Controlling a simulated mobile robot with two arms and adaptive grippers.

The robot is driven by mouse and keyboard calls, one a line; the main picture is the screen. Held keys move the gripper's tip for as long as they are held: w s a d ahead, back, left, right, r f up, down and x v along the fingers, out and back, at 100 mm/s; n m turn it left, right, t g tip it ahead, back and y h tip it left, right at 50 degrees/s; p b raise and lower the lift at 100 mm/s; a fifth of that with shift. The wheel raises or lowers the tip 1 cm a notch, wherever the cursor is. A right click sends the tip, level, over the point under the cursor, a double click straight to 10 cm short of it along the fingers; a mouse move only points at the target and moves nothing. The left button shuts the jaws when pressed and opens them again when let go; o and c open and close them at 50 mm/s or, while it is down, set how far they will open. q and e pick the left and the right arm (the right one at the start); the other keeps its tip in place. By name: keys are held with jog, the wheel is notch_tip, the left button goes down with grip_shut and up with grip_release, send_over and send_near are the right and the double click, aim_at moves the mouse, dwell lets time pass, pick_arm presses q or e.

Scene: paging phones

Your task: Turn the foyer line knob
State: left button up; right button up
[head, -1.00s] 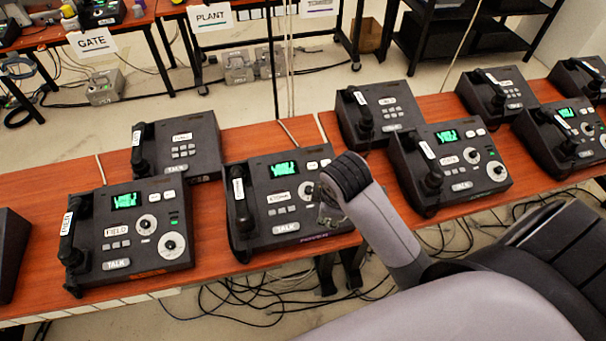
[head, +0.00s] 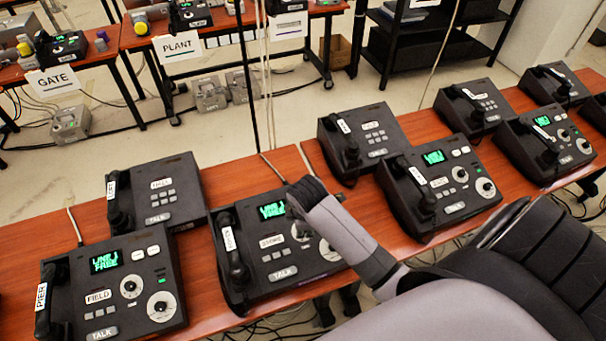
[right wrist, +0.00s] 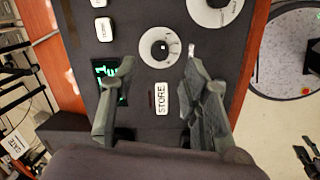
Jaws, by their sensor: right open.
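My right gripper (head: 298,212) is over the right part of a dark desk phone (head: 245,290) with a green screen. A larger white dial (right wrist: 213,10) is at the top of that view. I cannot read a FOYER label on any phone. The phone to the left is labelled FIELD (head: 98,297). My left gripper is not in view.
Another screen phone (head: 440,190) stands right of my gripper, its label too small to read. Plainer phones (head: 160,190) stand in the row behind. A pole (head: 250,80) rises behind the wooden table. GATE (head: 52,82) and PLANT (head: 177,46) signs hang from farther tables.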

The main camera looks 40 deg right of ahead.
jog(key=x, duration=0.3)
jog(key=shift+f, duration=0.1)
jog(key=shift+p+x, duration=0.35)
jog(key=shift+x, duration=1.5)
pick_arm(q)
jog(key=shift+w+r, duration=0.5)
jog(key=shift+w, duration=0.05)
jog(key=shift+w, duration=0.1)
pick_arm(e)
jog(key=shift+c, duration=0.4)
jog(key=c, duration=0.4)
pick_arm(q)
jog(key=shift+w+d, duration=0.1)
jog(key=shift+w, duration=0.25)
pick_arm(e)
grip_shut()
